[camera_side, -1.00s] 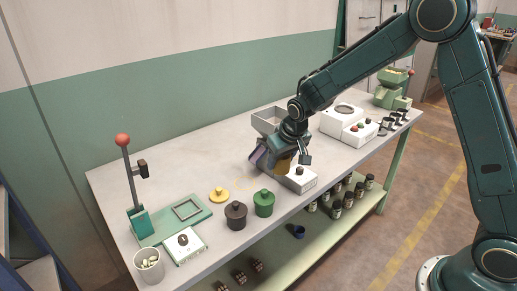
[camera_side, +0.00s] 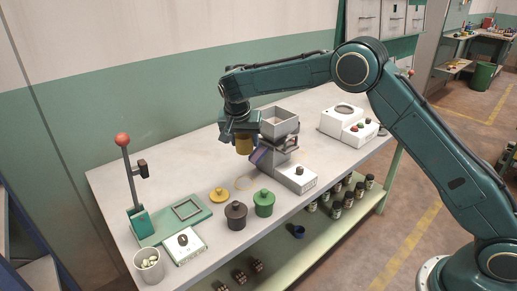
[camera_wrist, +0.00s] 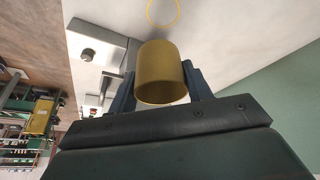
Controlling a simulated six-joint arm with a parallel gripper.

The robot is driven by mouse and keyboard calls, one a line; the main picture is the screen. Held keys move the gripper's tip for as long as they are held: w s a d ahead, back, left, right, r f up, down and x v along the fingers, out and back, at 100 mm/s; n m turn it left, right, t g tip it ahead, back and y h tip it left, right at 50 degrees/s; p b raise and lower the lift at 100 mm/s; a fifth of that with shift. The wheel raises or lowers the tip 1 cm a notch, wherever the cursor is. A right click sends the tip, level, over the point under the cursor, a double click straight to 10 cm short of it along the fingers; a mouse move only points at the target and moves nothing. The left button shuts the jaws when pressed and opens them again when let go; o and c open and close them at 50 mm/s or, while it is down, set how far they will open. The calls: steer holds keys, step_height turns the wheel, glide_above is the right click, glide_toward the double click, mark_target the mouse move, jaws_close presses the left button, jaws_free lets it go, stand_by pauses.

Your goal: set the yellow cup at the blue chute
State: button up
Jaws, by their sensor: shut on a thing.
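My gripper (camera_side: 240,134) is shut on the yellow cup (camera_side: 243,145) and holds it above the table, left of the hopper. In the wrist view the cup (camera_wrist: 162,72) sits between the two dark fingers (camera_wrist: 160,90). The blue chute (camera_side: 259,156) is the purple-blue slanted piece on the left of the grey hopper (camera_side: 279,122). The cup is beside the chute's upper end; whether they touch is unclear. A thin yellow ring (camera_side: 237,185) is on the table below the chute and also shows in the wrist view (camera_wrist: 176,22).
A lever stand (camera_side: 138,220) is at left. The table's back left is clear.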

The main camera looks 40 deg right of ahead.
steer(key=shift+w+a+r+m, duration=0.1)
steer(key=shift+w+a+m, duration=0.1)
steer(key=shift+a+m, duration=0.25)
steer(key=shift+w+a+r+m, duration=0.15)
steer(key=shift+a+m, duration=0.1)
steer(key=shift+a, duration=0.3)
steer(key=shift+f, duration=0.1)
steer(key=shift+f, duration=0.1)
step_height(320, 180, down, 14)
steer(key=shift+r, duration=0.15)
steer(key=shift+d, duration=0.1)
steer(key=w+d, duration=0.2)
steer(key=d, duration=0.1)
steer(key=shift+d, duration=0.15)
steer(key=shift+f, duration=0.55)
steer(key=shift+f, duration=0.15)
